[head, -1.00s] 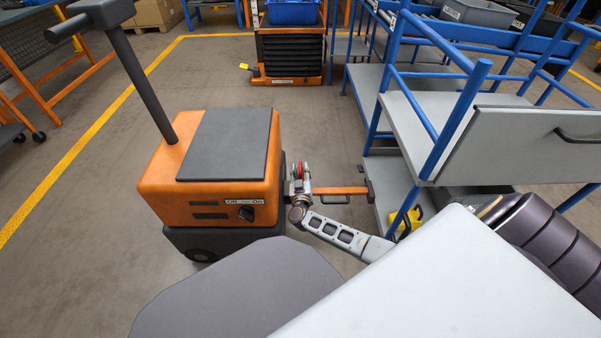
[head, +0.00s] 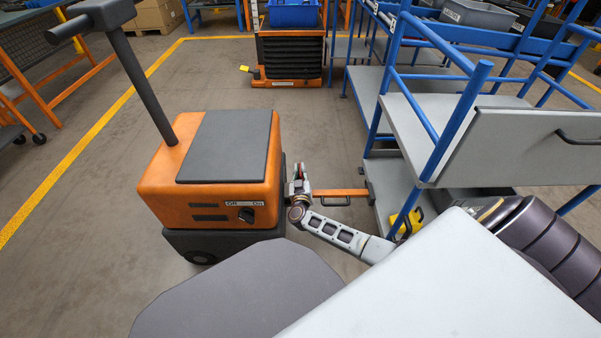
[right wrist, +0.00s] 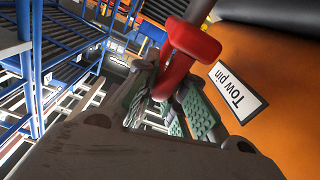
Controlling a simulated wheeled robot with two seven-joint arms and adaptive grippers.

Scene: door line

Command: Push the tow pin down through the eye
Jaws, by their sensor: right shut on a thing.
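The red tow pin (right wrist: 192,42) has a looped handle and stands close to the orange tug (right wrist: 262,75), whose side carries a "Tow pin" label. My right gripper (right wrist: 168,103) is shut on the pin's red handle between its green pads. In the head view my right gripper (head: 300,175) is at the right side of the orange tug (head: 215,175), where the orange tow bar (head: 340,192) comes in from the blue cart. Only a little red shows there. The eye and the pin's lower end are hidden by my gripper. My left gripper is not in view.
The blue-framed cart (head: 420,130) with grey shelves stands to the right. A dark handle post (head: 140,85) rises from the tug. A second orange and black unit (head: 290,55) with a blue bin stands at the back. The floor between is clear.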

